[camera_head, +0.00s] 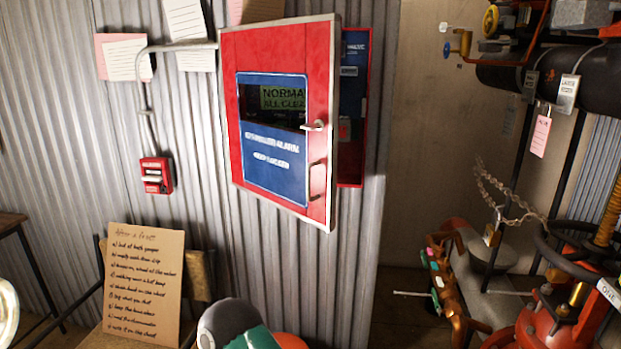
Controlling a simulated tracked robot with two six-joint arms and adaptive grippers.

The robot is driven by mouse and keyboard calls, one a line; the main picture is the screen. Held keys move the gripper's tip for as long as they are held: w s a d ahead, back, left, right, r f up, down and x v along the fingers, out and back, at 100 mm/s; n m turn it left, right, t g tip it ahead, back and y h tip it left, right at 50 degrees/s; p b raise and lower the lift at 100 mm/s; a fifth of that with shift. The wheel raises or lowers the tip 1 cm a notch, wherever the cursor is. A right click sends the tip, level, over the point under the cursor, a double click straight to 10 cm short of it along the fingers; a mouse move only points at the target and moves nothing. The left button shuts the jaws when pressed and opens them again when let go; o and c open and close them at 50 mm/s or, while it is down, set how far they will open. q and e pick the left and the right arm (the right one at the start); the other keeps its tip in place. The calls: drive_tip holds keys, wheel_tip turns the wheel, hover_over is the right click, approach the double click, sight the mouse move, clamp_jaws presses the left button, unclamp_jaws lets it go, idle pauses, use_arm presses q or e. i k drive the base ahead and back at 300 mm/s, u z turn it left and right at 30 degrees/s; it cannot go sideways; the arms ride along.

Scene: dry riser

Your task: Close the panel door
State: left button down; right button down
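The red panel door (284,48) with a pale metal edge stands ajar on the corrugated wall. Its right edge is swung out towards me, and its left edge appears to be the hinge side. A blue plate (275,180) and a dark window with a "NORMAL" display fill its front. A small lever latch (315,126) and a pull handle (318,180) sit near its free edge. The red box (352,174) shows past that edge, with blue parts inside; the door hides the rest. Neither of my grippers is in view.
A red alarm call point (156,175) and conduit are left of the door. A handwritten board (143,285) leans on a chair below. A grey, teal and orange object (235,325) is at bottom centre. Pipes, valves and a chain (505,205) crowd the right side.

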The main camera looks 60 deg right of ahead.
sight(294, 172)
drive_tip(key=u, duration=0.2)
drive_tip(key=i, duration=1.2)
drive_tip(key=z, duration=2.05)
drive_tip(key=k, duration=0.95)
drive_tip(key=z, duration=0.15)
drive_tip(key=i, duration=0.9)
drive_tip(key=u, duration=0.05)
